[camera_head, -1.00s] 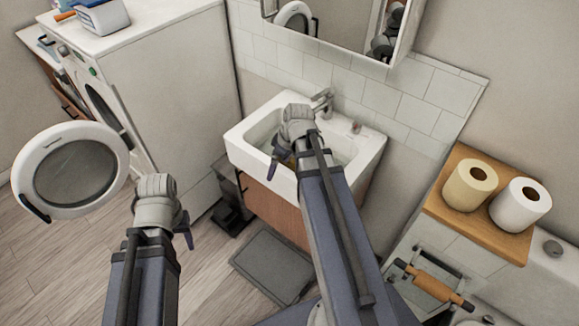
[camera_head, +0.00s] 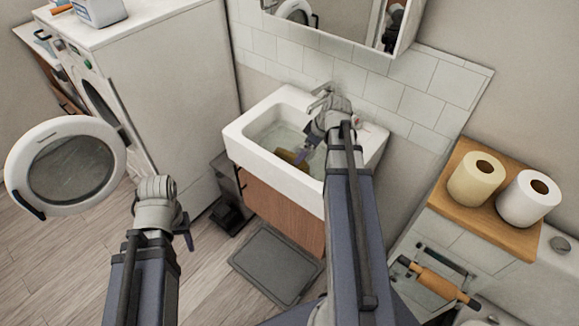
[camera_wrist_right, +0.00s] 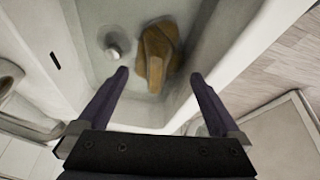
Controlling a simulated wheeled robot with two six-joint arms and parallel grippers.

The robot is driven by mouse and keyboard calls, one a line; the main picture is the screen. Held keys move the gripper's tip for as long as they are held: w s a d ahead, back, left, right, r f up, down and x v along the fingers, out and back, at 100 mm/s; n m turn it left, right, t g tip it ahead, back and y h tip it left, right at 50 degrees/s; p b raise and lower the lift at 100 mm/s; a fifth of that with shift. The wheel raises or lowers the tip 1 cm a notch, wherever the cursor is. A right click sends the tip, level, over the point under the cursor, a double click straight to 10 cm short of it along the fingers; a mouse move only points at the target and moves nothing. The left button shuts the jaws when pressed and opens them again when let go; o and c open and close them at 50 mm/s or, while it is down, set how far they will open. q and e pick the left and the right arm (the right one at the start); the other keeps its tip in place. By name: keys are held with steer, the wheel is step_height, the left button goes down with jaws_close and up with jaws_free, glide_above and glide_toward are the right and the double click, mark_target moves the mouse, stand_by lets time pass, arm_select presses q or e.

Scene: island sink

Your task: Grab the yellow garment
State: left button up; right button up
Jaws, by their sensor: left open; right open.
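The yellow garment (camera_wrist_right: 158,52) lies crumpled in the white sink (camera_wrist_right: 97,75), beside a round metal drain piece. In the head view a part of the garment (camera_head: 292,156) shows in the basin, the rest hidden behind my right gripper (camera_head: 306,153). In the right wrist view the fingers of my right gripper (camera_wrist_right: 158,75) are open and spread, with the garment beyond and between their tips, not held. My left gripper (camera_head: 187,230) is open and empty, low over the floor in front of the washing machine, away from the sink.
The open washing machine door (camera_head: 66,168) stands near my left arm. A faucet (camera_head: 320,95) rises at the sink's back edge. A wooden shelf (camera_head: 450,216) with two paper rolls is at the right.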

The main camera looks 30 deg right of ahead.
steer(key=shift+b+x, duration=3.4)
steer(key=shift+x, duration=1)
steer(key=shift+w+a+r, duration=0.2)
steer(key=shift+c, duration=0.2)
steer(key=c, duration=1.1)
steer(key=shift+r, duration=0.15)
step_height(320, 180, up, 18)
steer(key=p, duration=1.8)
